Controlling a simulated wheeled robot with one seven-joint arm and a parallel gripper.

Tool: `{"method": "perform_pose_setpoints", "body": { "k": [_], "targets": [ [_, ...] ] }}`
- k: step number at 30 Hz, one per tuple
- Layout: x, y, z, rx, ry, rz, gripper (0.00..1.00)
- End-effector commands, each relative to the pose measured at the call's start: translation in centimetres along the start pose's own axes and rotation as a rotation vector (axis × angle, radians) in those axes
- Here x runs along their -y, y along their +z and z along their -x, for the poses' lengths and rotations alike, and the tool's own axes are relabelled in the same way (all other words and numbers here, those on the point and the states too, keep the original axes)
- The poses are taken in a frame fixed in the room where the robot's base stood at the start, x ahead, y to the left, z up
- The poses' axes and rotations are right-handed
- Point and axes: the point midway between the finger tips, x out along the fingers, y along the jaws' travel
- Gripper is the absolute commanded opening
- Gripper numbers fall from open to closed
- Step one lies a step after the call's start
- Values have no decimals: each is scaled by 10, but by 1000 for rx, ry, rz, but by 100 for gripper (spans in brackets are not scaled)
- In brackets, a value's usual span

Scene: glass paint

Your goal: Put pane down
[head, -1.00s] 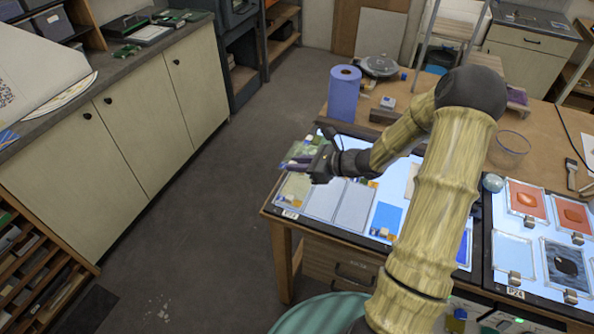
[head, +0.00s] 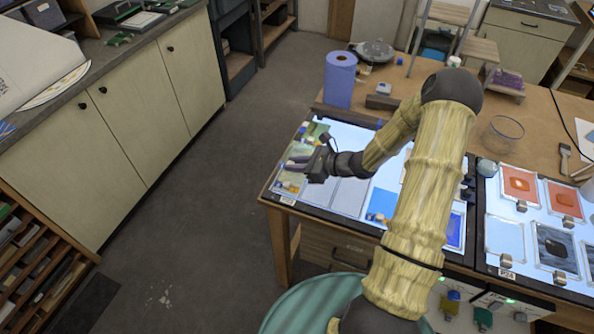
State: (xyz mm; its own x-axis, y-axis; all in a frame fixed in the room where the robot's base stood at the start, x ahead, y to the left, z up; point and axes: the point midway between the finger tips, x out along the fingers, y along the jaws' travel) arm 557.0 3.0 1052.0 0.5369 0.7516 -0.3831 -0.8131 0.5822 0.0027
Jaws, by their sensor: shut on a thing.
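My gripper (head: 301,163) is at the left end of the lit table panel (head: 351,133), shut on a pane. The fingers point left. The held pane is small in the picture and hard to tell from the panes below it, and I cannot tell whether it touches the panel. A green and yellow pane (head: 290,183) shows just in front of the fingers, and another greenish patch shows behind them. Two pale panes (head: 349,195) lie to the right of the gripper, with a blue pane (head: 382,203) beyond them. My arm hides part of the panel.
A second lit panel (head: 487,225) at the right holds orange, pale and dark panes with small metal blocks. Open floor lies to the left.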

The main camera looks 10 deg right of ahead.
Motion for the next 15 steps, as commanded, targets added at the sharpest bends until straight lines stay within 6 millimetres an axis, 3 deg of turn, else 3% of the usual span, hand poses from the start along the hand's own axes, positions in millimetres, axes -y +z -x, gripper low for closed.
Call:
{"method": "perform_pose_setpoints", "body": {
  "k": [8,15],
  "targets": [
    [0,-2,-1,1,0,-1,0],
    [0,-27,-12,2,1,-4,0]
  ]
}}
